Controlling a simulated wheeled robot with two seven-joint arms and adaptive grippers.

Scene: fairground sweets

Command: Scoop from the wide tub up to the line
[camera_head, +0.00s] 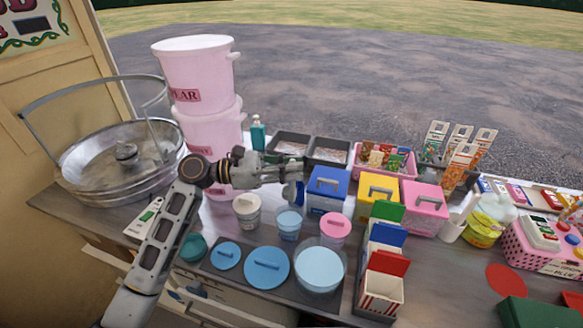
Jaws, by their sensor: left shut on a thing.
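My left gripper (296,172) reaches in from the left above the counter. It is shut on a small blue scoop-like thing (293,193), which hangs below the fingers; its handle is mostly hidden. A wide clear tub (343,273) with light blue contents stands at the front, right of a large blue lid. A smaller clear cup (289,233) with blue contents stands behind it, below the held thing. A white tub (247,211) stands left of that cup. I cannot make out a fill line. My right gripper is out of view.
Blue (328,187), yellow (378,194) and pink (424,208) boxes stand close right of the gripper. Blue lids (267,268) lie at the front. Pink buckets (196,62) and a metal floss bowl (122,165) stand at left. Open striped cartons (381,291) stand right of the wide tub.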

